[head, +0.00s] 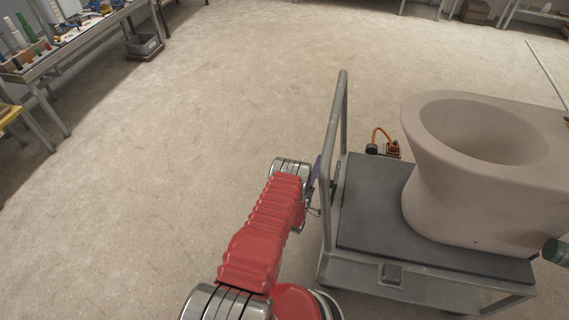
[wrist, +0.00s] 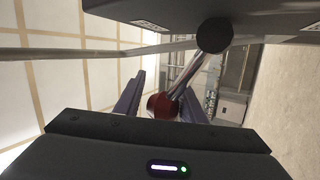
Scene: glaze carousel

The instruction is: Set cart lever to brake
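The cart (head: 400,275) stands at the right in the head view, with a grey upright push handle (head: 338,125) on its left side. In the wrist view the cart lever is a chrome rod (wrist: 190,72) running from a dark round pivot down to a red knob (wrist: 161,106). My gripper (wrist: 163,84) has its two bluish fingers on either side of the knob and lower rod, with gaps showing, so it looks open. In the head view my gripper (head: 316,172) is beside the handle, mostly hidden by my wrist. The lever cannot be made out there.
A large beige ceramic piece (head: 455,195) sits on the cart's dark mat (head: 365,225). An orange device with a cable (head: 388,149) shows behind the cart. A workbench (head: 45,62) stands at the upper left. The floor (head: 190,110) left of the cart is clear.

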